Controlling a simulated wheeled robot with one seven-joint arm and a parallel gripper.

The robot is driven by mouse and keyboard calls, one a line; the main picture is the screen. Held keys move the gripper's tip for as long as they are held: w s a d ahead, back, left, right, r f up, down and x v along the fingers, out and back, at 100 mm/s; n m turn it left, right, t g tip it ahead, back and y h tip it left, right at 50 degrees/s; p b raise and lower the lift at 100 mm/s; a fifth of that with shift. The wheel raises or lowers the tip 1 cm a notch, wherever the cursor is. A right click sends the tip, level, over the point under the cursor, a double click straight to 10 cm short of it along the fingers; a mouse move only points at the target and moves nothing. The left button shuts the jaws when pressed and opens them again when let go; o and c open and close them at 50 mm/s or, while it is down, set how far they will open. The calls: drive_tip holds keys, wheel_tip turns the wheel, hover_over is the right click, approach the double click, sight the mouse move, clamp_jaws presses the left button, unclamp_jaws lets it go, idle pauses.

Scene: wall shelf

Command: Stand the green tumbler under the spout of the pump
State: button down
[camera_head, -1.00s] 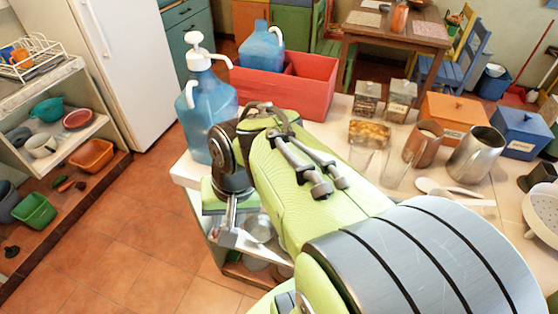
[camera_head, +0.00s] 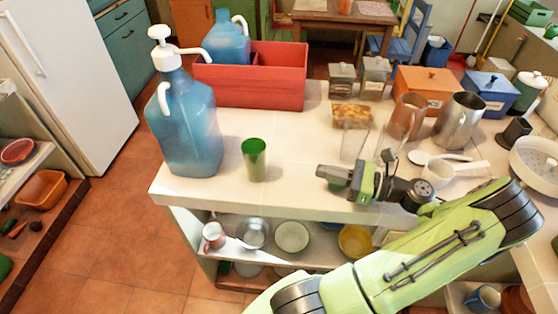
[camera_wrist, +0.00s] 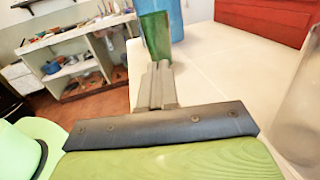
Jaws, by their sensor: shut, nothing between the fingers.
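The green tumbler (camera_head: 254,160) stands upright on the white counter, to the right of the large blue pump bottle (camera_head: 187,125). The bottle's white spout (camera_head: 193,53) reaches right, high above the counter; I cannot tell whether the tumbler is directly below its tip. My gripper (camera_head: 322,172) is shut and empty, right of the tumbler with a gap between them. In the wrist view, the shut fingers (camera_wrist: 157,85) point toward the tumbler (camera_wrist: 155,36), whose lower part is partly hidden behind them. The blue bottle (camera_wrist: 169,14) shows behind it.
A red divided crate (camera_head: 255,88) and a second blue bottle (camera_head: 228,42) stand behind. Clear glasses (camera_head: 354,142), jars, a copper mug (camera_head: 407,115) and a steel pitcher (camera_head: 459,119) stand to the right. The counter between tumbler and gripper is clear.

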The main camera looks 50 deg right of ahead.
drive_tip(key=b, duration=0.4)
approach(251, 153)
drive_tip(key=shift+w+a+r, duration=0.45)
drive_tip(key=shift+w+a, duration=0.3)
drive_tip(key=shift+a, duration=0.1)
drive_tip(key=shift+r, duration=0.1)
drive_tip(key=shift+w+a+r+p, duration=0.15)
drive_tip(key=shift+w+p, duration=0.1)
drive_tip(key=shift+p, duration=0.1)
drive_tip(key=p+x, duration=0.5)
drive_tip(key=x, duration=0.2)
drive_tip(key=shift+w+f, duration=0.1)
drive_tip(key=shift+f, duration=0.1)
drive_tip(key=shift+s, duration=0.3)
drive_tip(key=shift+w, duration=0.1)
